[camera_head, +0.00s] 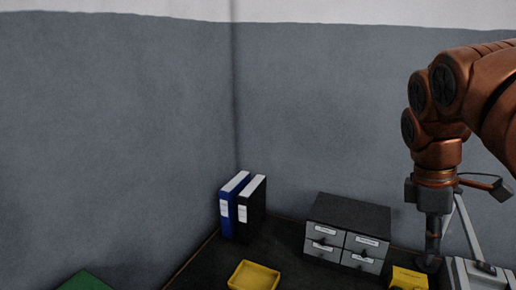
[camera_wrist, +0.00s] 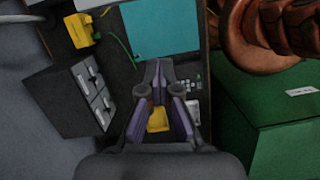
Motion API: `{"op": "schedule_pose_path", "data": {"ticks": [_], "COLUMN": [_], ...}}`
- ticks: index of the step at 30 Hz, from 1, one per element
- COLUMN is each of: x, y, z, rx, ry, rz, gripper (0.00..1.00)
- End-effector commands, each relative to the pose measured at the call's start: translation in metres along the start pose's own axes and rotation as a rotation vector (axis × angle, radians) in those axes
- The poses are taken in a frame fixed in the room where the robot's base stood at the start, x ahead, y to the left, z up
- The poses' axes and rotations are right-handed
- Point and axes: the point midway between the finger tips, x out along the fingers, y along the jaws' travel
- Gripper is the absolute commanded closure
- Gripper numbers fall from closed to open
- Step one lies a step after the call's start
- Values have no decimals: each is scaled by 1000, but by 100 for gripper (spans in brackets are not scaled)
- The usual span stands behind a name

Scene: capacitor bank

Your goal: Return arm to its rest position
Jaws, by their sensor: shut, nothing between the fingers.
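My copper arm comes in from the right of the head view. My gripper (camera_head: 431,262) hangs down from it, in front of the wall and to the right of the drawer cabinet (camera_head: 347,236). In the wrist view my gripper (camera_wrist: 160,68) shows its two purple fingers, with the tips close together and nothing held. A yellow object (camera_wrist: 158,119) shows in the gap between the finger linkages, behind them.
Blue (camera_head: 233,205) and black (camera_head: 251,208) binders stand in the corner. A yellow bin (camera_head: 254,276) and a yellow item (camera_head: 408,278) are on the dark worktop. The wrist view shows a teal panel (camera_wrist: 160,28) and a green box (camera_wrist: 265,110).

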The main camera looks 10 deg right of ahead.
Motion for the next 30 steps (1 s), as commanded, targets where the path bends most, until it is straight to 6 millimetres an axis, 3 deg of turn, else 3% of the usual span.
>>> {"op": "schedule_pose_path", "data": {"ticks": [5,16,24,30], "x": [13,74,126,151], "y": [-26,-123,-191,-219], "z": [-26,-80,-94,-94], "rx": [48,320,600,751], "ry": [15,63,81,78], "rz": [8,-40,-114,-156], "gripper": [100,100,100,100]}}
